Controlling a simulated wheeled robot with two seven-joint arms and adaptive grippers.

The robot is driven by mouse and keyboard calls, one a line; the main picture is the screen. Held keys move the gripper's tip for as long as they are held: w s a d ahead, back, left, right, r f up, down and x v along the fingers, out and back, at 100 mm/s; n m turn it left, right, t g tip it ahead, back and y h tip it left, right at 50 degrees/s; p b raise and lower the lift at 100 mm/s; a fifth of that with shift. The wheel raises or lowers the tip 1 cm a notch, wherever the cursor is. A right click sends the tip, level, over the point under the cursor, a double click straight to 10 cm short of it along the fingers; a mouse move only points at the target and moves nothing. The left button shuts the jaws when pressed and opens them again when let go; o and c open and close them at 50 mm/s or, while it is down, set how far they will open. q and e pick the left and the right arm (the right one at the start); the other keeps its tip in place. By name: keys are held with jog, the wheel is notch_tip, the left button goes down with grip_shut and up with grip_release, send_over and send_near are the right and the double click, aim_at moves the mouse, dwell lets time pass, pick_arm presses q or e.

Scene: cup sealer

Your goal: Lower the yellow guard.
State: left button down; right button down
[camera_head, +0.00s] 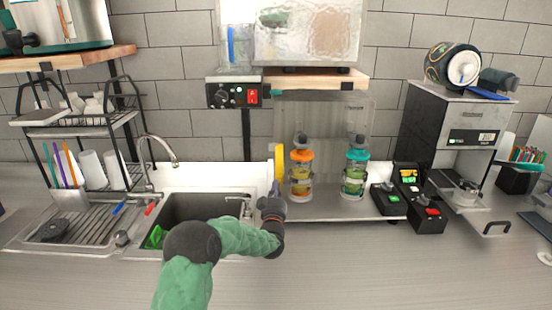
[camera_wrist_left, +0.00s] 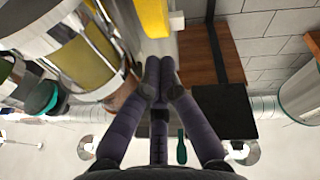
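The yellow guard (camera_head: 278,162) is a narrow upright yellow strip at the left end of the clear-backed shelf, just right of the sink. My left gripper (camera_head: 272,190) is just below it. In the left wrist view the yellow guard (camera_wrist_left: 153,16) shows at the top, beyond the fingertips, with a small gap in the picture. My left gripper (camera_wrist_left: 159,72) has its fingertips together there, with nothing seen between them. Whether a fingertip touches the guard in the head view is unclear. My right gripper is out of view.
An orange-topped dispenser (camera_head: 301,170) stands close right of the guard, and a teal-topped one (camera_head: 355,170) farther right. A control box with a red switch (camera_head: 235,94) hangs above. The sink (camera_head: 195,210) lies to the left. The front counter (camera_head: 400,270) is clear.

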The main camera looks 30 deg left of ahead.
pick_arm(q)
jog(key=v, duration=1.2)
jog(key=shift+r, duration=0.15)
